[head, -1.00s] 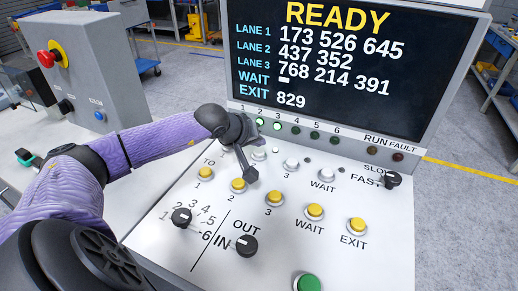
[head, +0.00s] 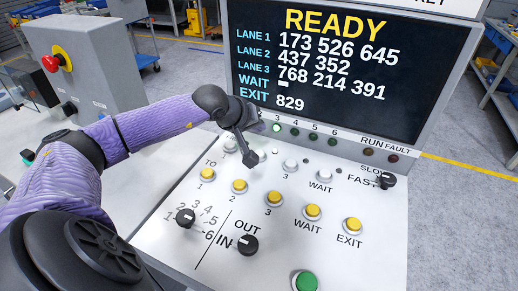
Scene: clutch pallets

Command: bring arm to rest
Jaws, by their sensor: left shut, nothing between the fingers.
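My left arm, in purple sleeve with black joints, comes in from the left in the head view. My left gripper (head: 250,160) is shut and empty, above the white control panel (head: 180,245) near the upper row of white buttons. It hides part of that row and some lamps below the screen. Yellow buttons (head: 239,186) labelled TO 1, 2, 3, WAIT and EXIT run across the panel. My right gripper is not in view.
A screen (head: 345,75) reading READY stands behind the panel. Black knobs (head: 245,244) and a green button (head: 305,281) sit at the front. A grey box with a red emergency button (head: 50,63) stands at left. Open floor lies right.

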